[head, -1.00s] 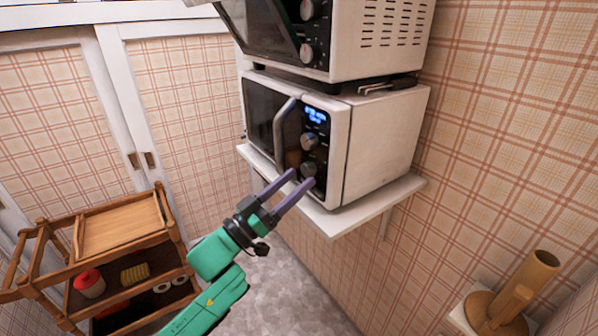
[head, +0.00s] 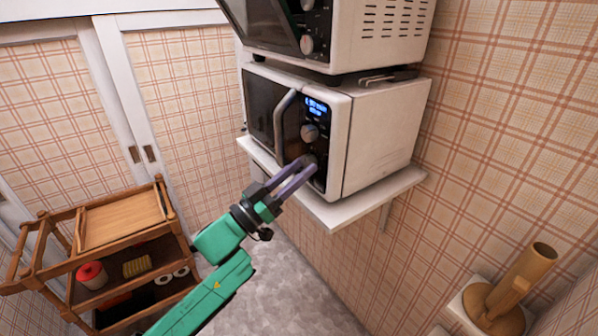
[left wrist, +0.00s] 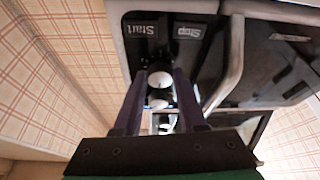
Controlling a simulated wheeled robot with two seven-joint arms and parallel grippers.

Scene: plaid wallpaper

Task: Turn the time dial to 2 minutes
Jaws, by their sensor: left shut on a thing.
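The white microwave (head: 377,140) stands on a wall shelf, with a lit blue display (head: 317,107) on its black control panel. The upper dial (head: 309,132) shows clear below the display. My left gripper (head: 308,164) is at the lower dial, its purple fingers drawn together on it and hiding most of it in the head view. In the left wrist view the lower dial (left wrist: 160,79) sits between the two fingertips, near the Start (left wrist: 152,38) and Stop (left wrist: 188,32) labels. The dial markings cannot be read. My right gripper is not in view.
The curved door handle (head: 281,128) is just left of the dials. The shelf (head: 335,212) juts out below the microwave. A wooden cart (head: 125,215) is at lower left, with open floor between.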

